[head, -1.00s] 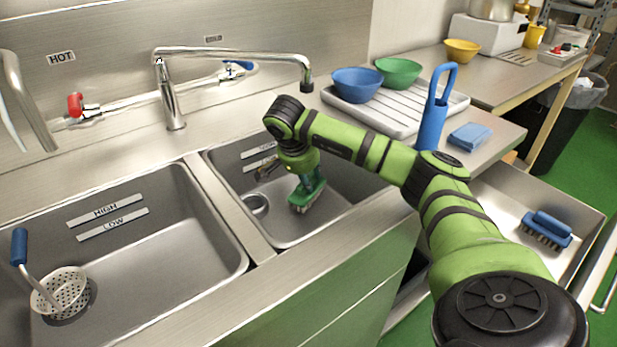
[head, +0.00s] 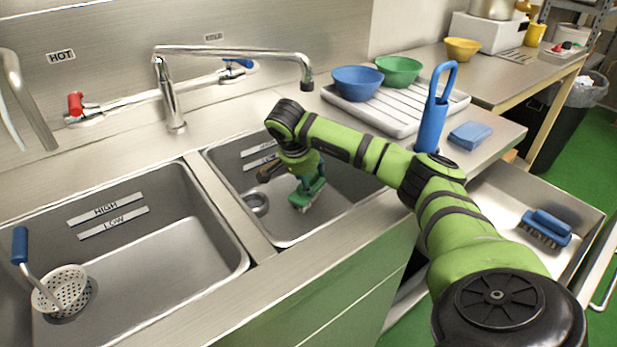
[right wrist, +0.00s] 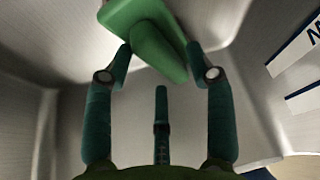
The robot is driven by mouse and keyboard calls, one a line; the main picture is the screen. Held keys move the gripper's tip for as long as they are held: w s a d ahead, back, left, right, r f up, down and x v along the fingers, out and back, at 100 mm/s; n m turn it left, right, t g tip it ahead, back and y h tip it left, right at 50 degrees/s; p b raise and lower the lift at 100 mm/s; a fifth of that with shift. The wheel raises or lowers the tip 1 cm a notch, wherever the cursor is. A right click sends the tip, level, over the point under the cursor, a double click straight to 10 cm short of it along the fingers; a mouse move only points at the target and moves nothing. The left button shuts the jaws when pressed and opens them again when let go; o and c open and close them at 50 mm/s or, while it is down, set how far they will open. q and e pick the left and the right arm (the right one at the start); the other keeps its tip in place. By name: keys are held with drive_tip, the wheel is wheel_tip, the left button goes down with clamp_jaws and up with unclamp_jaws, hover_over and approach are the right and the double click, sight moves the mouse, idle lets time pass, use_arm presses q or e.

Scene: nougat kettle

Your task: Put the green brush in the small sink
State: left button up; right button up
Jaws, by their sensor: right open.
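The green brush (head: 308,194) is inside the small sink (head: 338,213), the right-hand basin, with its bristles down. In the right wrist view the brush's green back and handle (right wrist: 150,40) show just beyond the fingertips. My right gripper (head: 306,180) reaches down into the small sink directly over the brush. In the right wrist view its two fingers (right wrist: 165,62) are apart, one on each side of the brush handle, and open. Whether a finger still touches the brush I cannot tell. My left gripper is not in view.
The large sink (head: 160,270) at left holds a strainer with a blue handle (head: 62,288). The faucet (head: 225,52) stands behind the sinks. A drying tray (head: 400,120) with bowls is at right. An open drawer (head: 510,200) holds a blue brush (head: 546,228).

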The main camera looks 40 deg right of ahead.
drive_tip(key=shift+r, duration=0.35)
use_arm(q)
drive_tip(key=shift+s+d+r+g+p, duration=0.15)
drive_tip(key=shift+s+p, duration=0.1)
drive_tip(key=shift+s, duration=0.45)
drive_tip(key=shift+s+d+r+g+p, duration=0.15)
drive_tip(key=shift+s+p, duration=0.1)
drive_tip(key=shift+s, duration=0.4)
use_arm(e)
drive_tip(key=v, duration=1.1)
drive_tip(key=shift+r, duration=0.35)
